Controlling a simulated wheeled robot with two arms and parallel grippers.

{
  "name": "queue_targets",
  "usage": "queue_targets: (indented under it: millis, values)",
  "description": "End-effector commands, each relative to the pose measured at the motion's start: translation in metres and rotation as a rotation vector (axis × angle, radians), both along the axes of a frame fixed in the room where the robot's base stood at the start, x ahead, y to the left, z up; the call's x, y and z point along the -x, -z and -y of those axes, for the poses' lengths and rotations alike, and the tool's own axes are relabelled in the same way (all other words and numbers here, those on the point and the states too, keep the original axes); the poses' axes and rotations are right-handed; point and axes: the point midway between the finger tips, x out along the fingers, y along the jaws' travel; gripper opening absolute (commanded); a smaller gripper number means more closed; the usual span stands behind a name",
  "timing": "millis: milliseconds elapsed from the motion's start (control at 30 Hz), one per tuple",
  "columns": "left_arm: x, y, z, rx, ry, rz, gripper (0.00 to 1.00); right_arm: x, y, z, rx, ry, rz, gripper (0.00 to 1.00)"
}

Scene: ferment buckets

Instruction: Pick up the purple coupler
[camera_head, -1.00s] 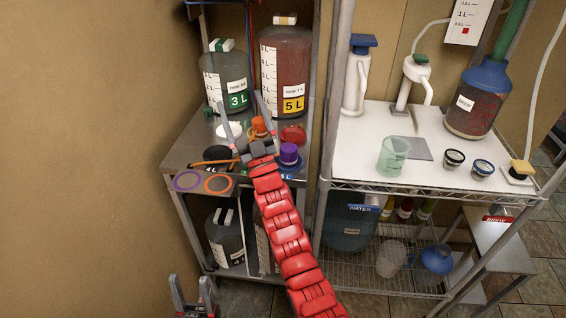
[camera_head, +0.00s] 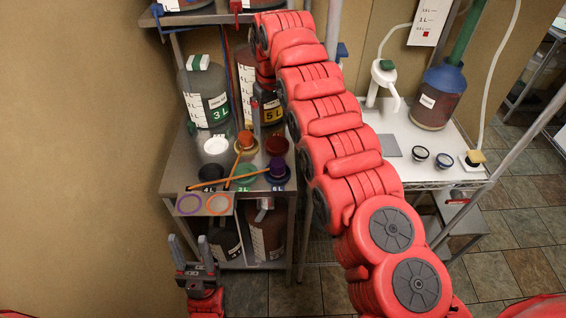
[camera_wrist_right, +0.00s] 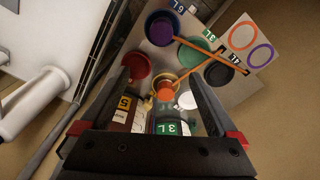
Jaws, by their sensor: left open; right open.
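My right gripper (camera_head: 257,117) points down over the shelf, open and empty, apart from the purple coupler. My left gripper (camera_head: 190,243) is open and empty, low in front of the shelf's left side.
Thin orange sticks (camera_head: 228,180) cross the shelf by the couplers. Red (camera_head: 278,147), white (camera_head: 216,146), green (camera_head: 244,173) and black (camera_head: 210,172) round pieces lie around. A 3L jug (camera_head: 205,95) stands behind. A white table (camera_head: 450,170) is right.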

Motion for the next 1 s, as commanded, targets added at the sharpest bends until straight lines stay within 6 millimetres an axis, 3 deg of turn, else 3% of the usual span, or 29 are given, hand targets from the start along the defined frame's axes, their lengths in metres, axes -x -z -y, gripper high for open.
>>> queue_targets:
  millis: [33,133,300,467,733,1000]
  values:
    - [0.000,-0.003,0.000,0.000,0.000,0.000,0.50,0.009,-0.010,0.004,0.011,0.001,-0.033,0.95]
    - [0.000,0.002,0.000,0.000,0.000,0.000,0.50,0.020,-0.011,0.008,0.024,0.003,-0.073,0.95]
    - [0.000,0.031,0.000,0.000,0.000,0.000,0.50,0.022,0.020,0.008,0.026,0.002,-0.079,0.95]
    - [0.000,0.038,0.000,0.000,0.000,0.000,0.50,0.022,0.040,0.007,0.025,0.000,-0.077,0.95]
    - [0.000,0.015,0.000,0.000,0.000,0.000,0.50,0.021,0.071,0.009,0.027,0.002,-0.078,0.95]
    - [0.000,0.004,0.000,0.000,0.000,0.000,0.50,0.020,0.105,0.009,0.025,0.002,-0.076,0.95]
